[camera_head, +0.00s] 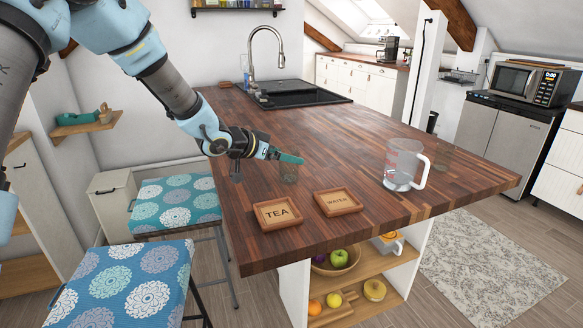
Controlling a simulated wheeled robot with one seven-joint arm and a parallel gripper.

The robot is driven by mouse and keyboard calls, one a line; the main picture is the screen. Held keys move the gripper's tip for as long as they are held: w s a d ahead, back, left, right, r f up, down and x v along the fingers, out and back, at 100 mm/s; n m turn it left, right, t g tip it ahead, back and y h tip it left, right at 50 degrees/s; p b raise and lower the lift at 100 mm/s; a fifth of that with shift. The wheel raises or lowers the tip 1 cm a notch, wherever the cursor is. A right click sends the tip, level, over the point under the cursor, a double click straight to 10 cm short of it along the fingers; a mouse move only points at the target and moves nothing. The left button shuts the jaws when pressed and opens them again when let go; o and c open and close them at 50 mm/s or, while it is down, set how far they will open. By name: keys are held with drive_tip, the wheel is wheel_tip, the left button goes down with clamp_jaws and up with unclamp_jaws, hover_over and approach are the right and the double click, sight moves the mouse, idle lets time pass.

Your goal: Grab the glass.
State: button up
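A small clear glass (289,174) stands upright on the wooden counter, left of the middle of the view. It is see-through and faint against the dark wood. My gripper (294,158) reaches in from the left, with its teal fingers at the glass's upper part. I see the fingers side-on and one covers the other, so I cannot tell whether they are open, shut or touching the glass. The rim of the glass is partly hidden behind them. A second, faint clear glass (443,160) seems to stand farther right on the counter.
A measuring jug (404,168) with red markings stands at the right on the counter (330,130). A TEA coaster (278,226) and a WATER coaster (338,202) lie near the front edge. A sink (300,94) with a tall tap is behind. Patterned stools stand at the left.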

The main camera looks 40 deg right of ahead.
drive_tip(key=shift+p+x, duration=1)
drive_tip(key=shift+x, duration=1.75)
drive_tip(key=shift+a, duration=0.1)
drive_tip(key=c, duration=1.5)
